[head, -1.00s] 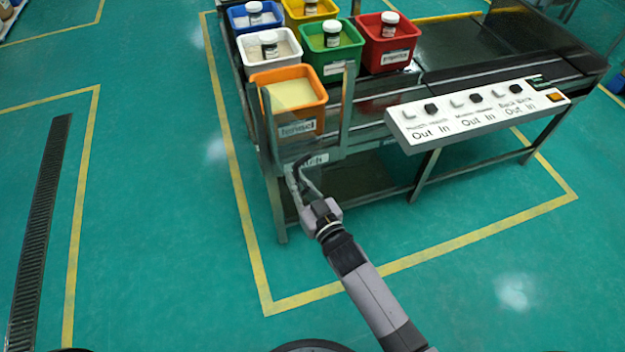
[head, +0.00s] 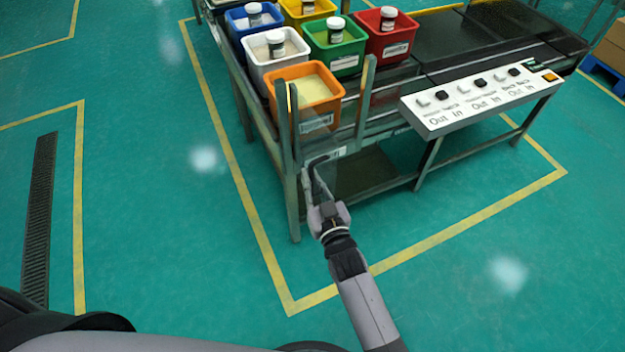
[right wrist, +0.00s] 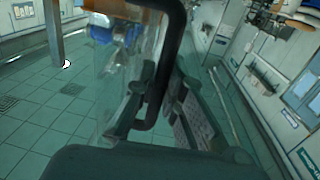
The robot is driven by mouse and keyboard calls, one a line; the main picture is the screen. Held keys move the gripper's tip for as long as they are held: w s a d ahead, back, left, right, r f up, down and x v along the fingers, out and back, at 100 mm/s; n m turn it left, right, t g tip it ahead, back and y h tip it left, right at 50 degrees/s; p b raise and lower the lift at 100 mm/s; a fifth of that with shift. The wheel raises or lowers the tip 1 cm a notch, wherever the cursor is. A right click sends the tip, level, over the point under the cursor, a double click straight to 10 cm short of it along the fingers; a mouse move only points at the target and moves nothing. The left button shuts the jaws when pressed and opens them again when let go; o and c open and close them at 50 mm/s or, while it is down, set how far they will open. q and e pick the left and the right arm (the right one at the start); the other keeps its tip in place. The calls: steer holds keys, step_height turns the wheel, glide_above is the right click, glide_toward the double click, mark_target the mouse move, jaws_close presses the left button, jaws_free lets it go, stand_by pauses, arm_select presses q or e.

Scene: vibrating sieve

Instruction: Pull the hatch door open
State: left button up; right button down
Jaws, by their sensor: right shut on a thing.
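The hatch is at the near end of the metal sieve frame (head: 296,215), below the orange bin (head: 309,95). Its clear panel is hard to make out in the head view, so I cannot tell how far it stands open. My right gripper (head: 318,178) is at the hatch, just below a white label (head: 335,153). In the right wrist view, the black handle (right wrist: 170,70) runs between the fingers of my right gripper (right wrist: 158,105), which is shut on it. See-through panel material shows beside the handle. My left gripper is not in view.
White (head: 272,52), blue, green, red and yellow bins with jars stand behind the orange one. A white switch panel (head: 480,98) juts out at the right. The green floor left of the frame is clear, apart from a dark grate (head: 40,215).

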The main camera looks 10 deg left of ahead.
steer(key=shift+w+r, duration=0.1)
steer(key=c, duration=1.9)
jaws_free()
steer(key=v, duration=1.2)
steer(key=shift+a, duration=0.1)
